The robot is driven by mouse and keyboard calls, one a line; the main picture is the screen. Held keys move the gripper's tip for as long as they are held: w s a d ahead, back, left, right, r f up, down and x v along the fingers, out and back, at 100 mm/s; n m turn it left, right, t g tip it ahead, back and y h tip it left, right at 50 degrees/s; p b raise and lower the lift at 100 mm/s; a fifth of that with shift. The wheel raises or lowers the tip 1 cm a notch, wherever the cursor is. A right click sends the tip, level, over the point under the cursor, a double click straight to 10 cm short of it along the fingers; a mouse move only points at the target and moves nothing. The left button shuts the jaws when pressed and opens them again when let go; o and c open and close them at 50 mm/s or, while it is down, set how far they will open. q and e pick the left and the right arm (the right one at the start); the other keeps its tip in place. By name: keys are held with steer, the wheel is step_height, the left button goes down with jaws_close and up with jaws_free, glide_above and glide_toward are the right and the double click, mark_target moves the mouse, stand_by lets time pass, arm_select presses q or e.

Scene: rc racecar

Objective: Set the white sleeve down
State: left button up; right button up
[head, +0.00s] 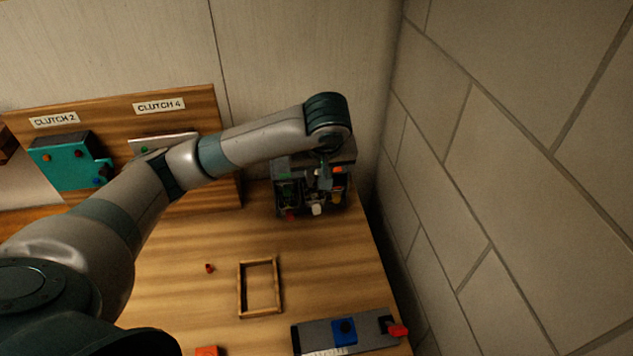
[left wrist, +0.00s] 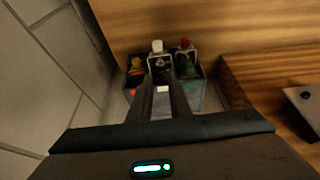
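A white-topped piece, which seems to be the white sleeve (head: 316,209), is at the middle front of a dark divided holder (head: 283,208). In the left wrist view its white top (left wrist: 157,46) shows above a dark panel, between neighbours with red and yellow parts. My left gripper (head: 325,175) points down at the holder. In the left wrist view its two fingers (left wrist: 162,82) reach to the middle piece, with a small white patch between them. I cannot tell whether they grip it. The piece's lower part is hidden. My right gripper is not in view.
A brick wall stands close to the right of the holder. A wooden frame (head: 242,290), a small red piece (head: 209,268) and a grey tray (head: 309,338) lie on the table (head: 180,300). A wooden board (head: 205,105) with clutch labels stands behind. The table between frame and holder is clear.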

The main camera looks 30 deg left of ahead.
arm_select(q)
steer(key=shift+s+d+r, duration=0.15)
steer(key=shift+s+r, duration=0.05)
steer(key=shift+r, duration=0.45)
steer(key=shift+s+f, duration=0.1)
